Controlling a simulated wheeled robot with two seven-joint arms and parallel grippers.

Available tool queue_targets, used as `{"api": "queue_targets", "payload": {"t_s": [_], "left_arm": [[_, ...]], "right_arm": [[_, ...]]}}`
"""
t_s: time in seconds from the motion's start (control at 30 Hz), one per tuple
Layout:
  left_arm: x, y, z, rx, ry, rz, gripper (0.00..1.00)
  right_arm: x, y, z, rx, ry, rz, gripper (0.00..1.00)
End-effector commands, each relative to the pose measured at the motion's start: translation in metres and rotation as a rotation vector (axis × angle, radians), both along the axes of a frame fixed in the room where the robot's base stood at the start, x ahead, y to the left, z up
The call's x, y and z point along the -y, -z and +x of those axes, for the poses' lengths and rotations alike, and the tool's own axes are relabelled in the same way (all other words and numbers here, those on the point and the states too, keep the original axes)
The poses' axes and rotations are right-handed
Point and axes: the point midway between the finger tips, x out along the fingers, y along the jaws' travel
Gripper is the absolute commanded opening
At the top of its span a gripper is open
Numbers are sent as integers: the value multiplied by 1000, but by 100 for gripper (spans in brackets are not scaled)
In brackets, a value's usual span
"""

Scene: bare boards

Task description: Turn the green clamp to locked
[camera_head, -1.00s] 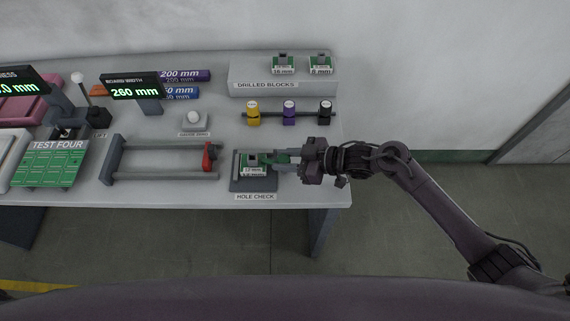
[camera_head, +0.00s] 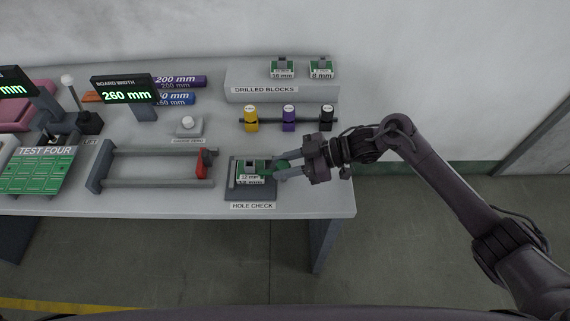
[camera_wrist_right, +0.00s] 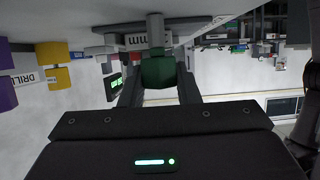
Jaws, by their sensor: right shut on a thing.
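The green clamp (camera_head: 282,164) is at the right side of the hole check station (camera_head: 250,194). A green and white block marked 12 mm (camera_head: 250,172) sits in that station, just left of the clamp. My right gripper (camera_head: 279,170) comes in from the right and is shut on the clamp, with a finger on either side. In the right wrist view the clamp shows as a dark green knob (camera_wrist_right: 157,71) between the fingers. I cannot tell from these frames whether the clamp is at locked. My left gripper is not in view.
A grey frame with a red part (camera_head: 201,164) stands left of the station. Behind are yellow, purple and black pieces (camera_head: 289,118) on a rail and a drilled blocks shelf (camera_head: 268,94). The table's front edge (camera_head: 180,211) is close to the station.

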Motion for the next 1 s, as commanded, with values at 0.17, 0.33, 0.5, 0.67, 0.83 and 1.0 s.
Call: {"api": "queue_targets", "payload": {"t_s": [0.17,0.33,0.5,0.67,0.83,1.0], "left_arm": [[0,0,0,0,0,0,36],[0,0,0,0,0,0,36],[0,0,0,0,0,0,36],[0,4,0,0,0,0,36],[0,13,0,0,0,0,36],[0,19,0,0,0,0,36]], "right_arm": [[-1,-1,0,2,-1,2,40],[0,-1,0,1,1,1,51],[0,0,0,1,1,1,51],[12,-3,1,2,2,-1,51],[39,-13,2,4,3,-2,51],[61,-24,2,4,1,0,51]]}}
